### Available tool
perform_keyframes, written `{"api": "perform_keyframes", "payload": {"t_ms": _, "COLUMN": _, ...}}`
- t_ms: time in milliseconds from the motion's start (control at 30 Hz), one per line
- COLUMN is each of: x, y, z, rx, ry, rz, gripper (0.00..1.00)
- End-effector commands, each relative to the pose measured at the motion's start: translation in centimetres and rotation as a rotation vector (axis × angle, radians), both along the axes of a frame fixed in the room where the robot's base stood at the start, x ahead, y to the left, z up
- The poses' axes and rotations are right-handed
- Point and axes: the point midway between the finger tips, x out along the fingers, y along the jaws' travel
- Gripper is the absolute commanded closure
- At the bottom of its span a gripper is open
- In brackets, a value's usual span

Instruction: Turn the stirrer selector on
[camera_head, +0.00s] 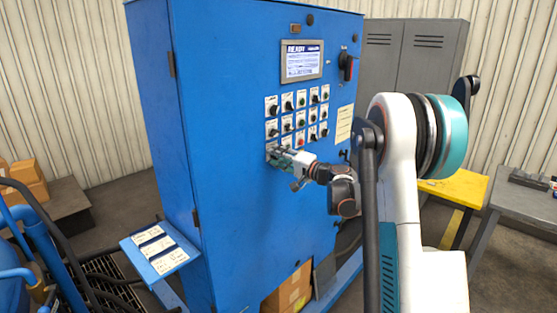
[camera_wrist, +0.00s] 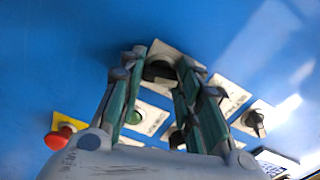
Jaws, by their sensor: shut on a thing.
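The blue control cabinet (camera_head: 230,90) carries rows of knobs and buttons. My gripper (camera_head: 278,156) is at the lower left corner of these rows and hides most of the control there. In the wrist view my gripper (camera_wrist: 163,72) is shut on a black selector knob (camera_wrist: 158,68) on a pale label plate, one finger on each side. The label on the plate cannot be read, so I cannot tell from it whether this is the stirrer selector. The knob's exact angle is also hidden between the fingers.
Close by in the wrist view are a green button (camera_wrist: 133,117), a red button (camera_wrist: 58,138) on yellow and another black selector (camera_wrist: 255,118). Above the rows is a lit screen (camera_head: 302,61) reading READY. A rotary switch (camera_head: 347,66) sits at the upper right.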

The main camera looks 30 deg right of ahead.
Motion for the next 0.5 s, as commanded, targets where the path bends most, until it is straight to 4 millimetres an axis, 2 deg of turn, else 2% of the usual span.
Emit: {"api": "perform_keyframes", "payload": {"t_ms": 500, "x": -0.02, "y": -0.02, "z": -0.16, "rx": 0.45, "ry": 0.164, "rz": -0.001, "gripper": 0.92}}
